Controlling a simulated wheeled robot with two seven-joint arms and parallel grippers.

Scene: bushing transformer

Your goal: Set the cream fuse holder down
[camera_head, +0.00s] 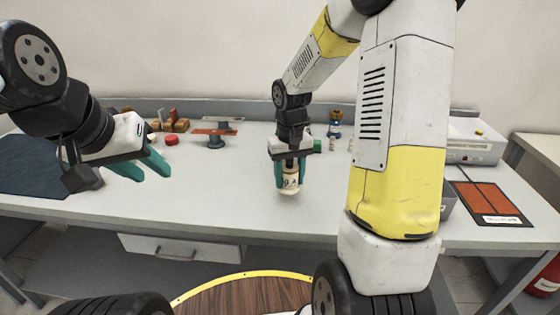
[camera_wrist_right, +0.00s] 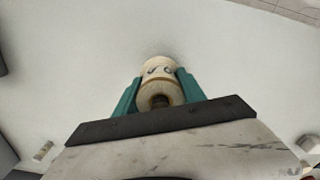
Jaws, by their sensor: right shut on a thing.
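The cream fuse holder (camera_head: 290,182) is upright between the teal fingers of my right gripper (camera_head: 289,178), over the front middle of the grey table. In the right wrist view the cream fuse holder (camera_wrist_right: 158,78) sits between both fingers of my right gripper (camera_wrist_right: 158,90), with pale table surface beyond it. I cannot tell whether its lower end touches the table. My left gripper (camera_head: 146,166) is over the left part of the table, its teal fingers apart with nothing between them.
The grey table (camera_head: 225,195) is clear around the holder. Behind stand a red-topped grey stand (camera_head: 216,134), a red round part (camera_head: 171,140), brown blocks (camera_head: 177,124) and a blue-and-yellow part (camera_head: 335,122). An orange-brown panel (camera_head: 485,198) lies at right, near a white device (camera_head: 475,143).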

